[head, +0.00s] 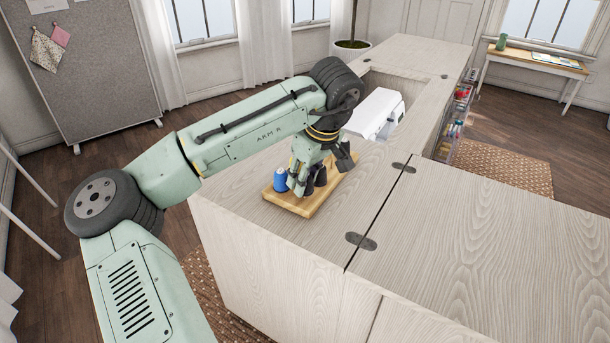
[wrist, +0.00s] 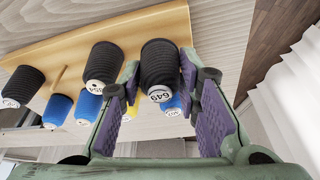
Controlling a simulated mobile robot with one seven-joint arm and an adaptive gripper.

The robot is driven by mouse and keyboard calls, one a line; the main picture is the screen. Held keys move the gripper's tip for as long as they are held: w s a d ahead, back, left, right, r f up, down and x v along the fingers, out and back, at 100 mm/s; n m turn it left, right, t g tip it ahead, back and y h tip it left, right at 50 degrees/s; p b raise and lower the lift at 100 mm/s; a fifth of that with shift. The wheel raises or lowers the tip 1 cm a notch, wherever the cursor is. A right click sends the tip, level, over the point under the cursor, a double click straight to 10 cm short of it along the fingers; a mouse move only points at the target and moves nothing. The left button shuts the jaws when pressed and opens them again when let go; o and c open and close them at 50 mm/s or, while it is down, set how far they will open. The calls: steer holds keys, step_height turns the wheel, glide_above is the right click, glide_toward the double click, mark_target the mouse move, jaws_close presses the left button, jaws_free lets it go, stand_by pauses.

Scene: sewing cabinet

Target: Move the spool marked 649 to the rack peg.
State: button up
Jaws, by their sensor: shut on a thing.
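The spool marked 649 (wrist: 160,65) is black with a white numbered end, and it sits between the purple-padded fingers of my gripper (wrist: 158,80) in the wrist view. My gripper is shut on it. I cannot tell whether it stands clear of the wooden rack (wrist: 148,24). A bare wooden peg (wrist: 56,76) shows on the rack to the left of the held spool, between other spools. In the head view my gripper (head: 299,188) points down over the rack (head: 302,208), and its fingers hide most of the held spool.
Close left of the gripper in the wrist view is another black spool (wrist: 103,64). Another black spool (wrist: 22,84), blue spools (wrist: 56,108) and a partly hidden yellow one (wrist: 133,108) are nearby. A white sewing machine (head: 376,112) stands behind the rack. The right cabinet top (head: 480,220) is clear.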

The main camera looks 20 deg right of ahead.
steer(key=o, duration=0.9)
steer(key=shift+o, duration=0.2)
steer(key=v, duration=1.2)
